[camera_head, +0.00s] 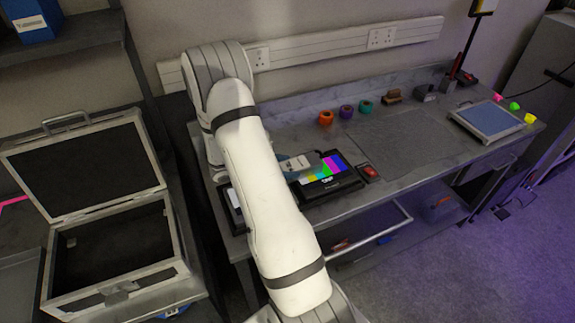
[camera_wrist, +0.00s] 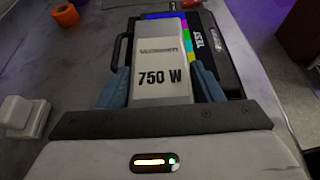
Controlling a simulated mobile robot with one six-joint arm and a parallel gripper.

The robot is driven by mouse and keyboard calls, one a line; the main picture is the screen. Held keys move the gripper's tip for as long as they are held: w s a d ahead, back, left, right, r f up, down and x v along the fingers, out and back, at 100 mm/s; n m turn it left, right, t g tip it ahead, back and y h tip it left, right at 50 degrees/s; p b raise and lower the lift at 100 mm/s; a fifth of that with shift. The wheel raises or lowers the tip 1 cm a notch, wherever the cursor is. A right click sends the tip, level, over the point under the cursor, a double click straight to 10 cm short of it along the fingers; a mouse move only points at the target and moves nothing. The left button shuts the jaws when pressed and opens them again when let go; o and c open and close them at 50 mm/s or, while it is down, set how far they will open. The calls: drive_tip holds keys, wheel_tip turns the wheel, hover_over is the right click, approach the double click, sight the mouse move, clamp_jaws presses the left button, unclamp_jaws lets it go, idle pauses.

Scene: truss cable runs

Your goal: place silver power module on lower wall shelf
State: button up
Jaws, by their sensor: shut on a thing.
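The silver power module (camera_wrist: 163,62), marked 750 W, sits between the two blue fingers of my gripper (camera_wrist: 164,85) in the wrist view. My gripper is shut on its sides. In the head view the module (camera_head: 295,163) shows at the bench, beside the colour-bar test screen; my arm hides most of my gripper there. I cannot tell whether the module touches the bench or the test unit below. A dark wall shelf (camera_head: 85,42) is at the upper left, holding a blue box (camera_head: 32,20). Whether another shelf is above it is out of view.
The test unit (camera_head: 325,180) and a red button (camera_head: 370,173) are on the bench (camera_head: 400,150). Several tape rolls, including an orange one (camera_head: 325,118), stand behind. An open case (camera_head: 110,268) is at the left, below the shelf. The bench middle is clear.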

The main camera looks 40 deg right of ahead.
drive_tip(key=shift+f, duration=0.2)
drive_tip(key=o, duration=1.6)
drive_tip(key=shift+c, duration=0.2)
drive_tip(key=shift+r, duration=0.1)
